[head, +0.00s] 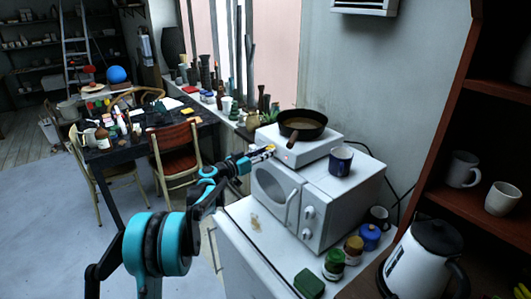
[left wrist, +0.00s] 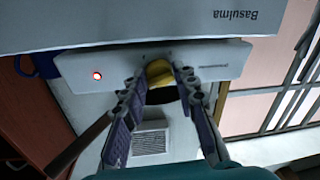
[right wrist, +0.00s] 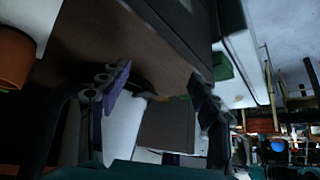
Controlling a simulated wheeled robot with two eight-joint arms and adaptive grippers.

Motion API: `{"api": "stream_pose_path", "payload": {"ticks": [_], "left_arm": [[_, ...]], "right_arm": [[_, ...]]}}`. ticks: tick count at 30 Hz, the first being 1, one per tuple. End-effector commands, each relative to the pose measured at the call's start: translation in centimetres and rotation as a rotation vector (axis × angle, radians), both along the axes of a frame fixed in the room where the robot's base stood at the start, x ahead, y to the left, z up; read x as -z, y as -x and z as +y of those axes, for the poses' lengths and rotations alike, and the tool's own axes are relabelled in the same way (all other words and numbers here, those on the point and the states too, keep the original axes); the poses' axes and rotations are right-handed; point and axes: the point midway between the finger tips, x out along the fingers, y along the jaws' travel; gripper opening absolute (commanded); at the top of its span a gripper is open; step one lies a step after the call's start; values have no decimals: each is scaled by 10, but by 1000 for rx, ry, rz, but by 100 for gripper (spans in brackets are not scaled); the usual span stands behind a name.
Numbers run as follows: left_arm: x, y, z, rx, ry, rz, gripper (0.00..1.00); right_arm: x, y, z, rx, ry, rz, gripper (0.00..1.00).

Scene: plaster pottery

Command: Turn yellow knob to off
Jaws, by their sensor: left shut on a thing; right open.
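The yellow knob (left wrist: 159,72) is on the front panel of a white hot plate (head: 315,148), which stands on the microwave. A red light (left wrist: 97,76) glows on that panel, to the left of the knob in the left wrist view. My left gripper (left wrist: 161,76) is shut on the yellow knob, one finger on each side of it. In the head view my left gripper (head: 265,153) reaches the hot plate's front from the left and hides most of the knob. My right gripper (right wrist: 160,82) is open in the right wrist view, with nothing held between its fingers.
A dark frying pan (head: 302,123) sits on the hot plate. A blue mug (head: 341,160) stands on the microwave (head: 310,195) beside it. Paint jars (head: 334,264) and a white kettle (head: 425,258) are at the lower right. Shelves with cups rise at the right.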

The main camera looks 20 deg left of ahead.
Motion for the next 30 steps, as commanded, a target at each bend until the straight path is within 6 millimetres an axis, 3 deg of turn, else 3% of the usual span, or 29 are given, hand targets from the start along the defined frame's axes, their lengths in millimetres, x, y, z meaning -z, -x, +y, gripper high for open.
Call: {"api": "stream_pose_path", "payload": {"ticks": [30], "left_arm": [[-7, 1, -4, -140, 666, 520, 0]], "right_arm": [[-31, 0, 0, 0, 0, 0, 62]]}}
